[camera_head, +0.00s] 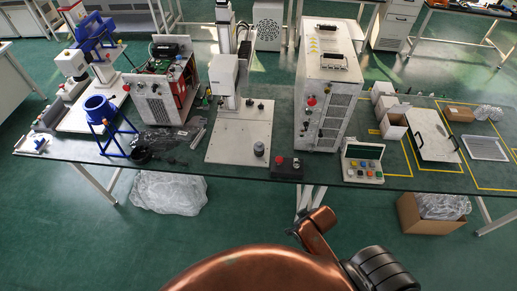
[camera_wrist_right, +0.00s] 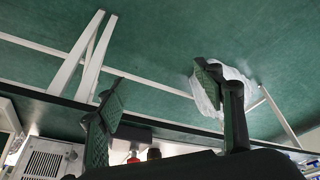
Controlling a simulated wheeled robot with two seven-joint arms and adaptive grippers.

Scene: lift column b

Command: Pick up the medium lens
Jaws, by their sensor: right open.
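I cannot pick out the medium lens for certain. A small dark round piece (camera_head: 259,149) stands at the front of the white stand's base plate (camera_head: 238,135) in the head view. A black ring-shaped piece (camera_head: 141,155) lies near the table's front edge, left of it. Both are too small to identify. My right gripper (camera_wrist_right: 160,80) is open in the right wrist view, its two dark fingers wide apart with nothing between them. It points at the floor and the table's edge. My left gripper is not in view.
The long dark table (camera_head: 225,171) holds a blue ring stand (camera_head: 98,108), an open electronics case (camera_head: 160,100), a tall white cabinet (camera_head: 322,95) and a button panel (camera_head: 362,163). A red-button box (camera_head: 287,168) sits at the front edge. A plastic bag (camera_head: 168,192) lies below.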

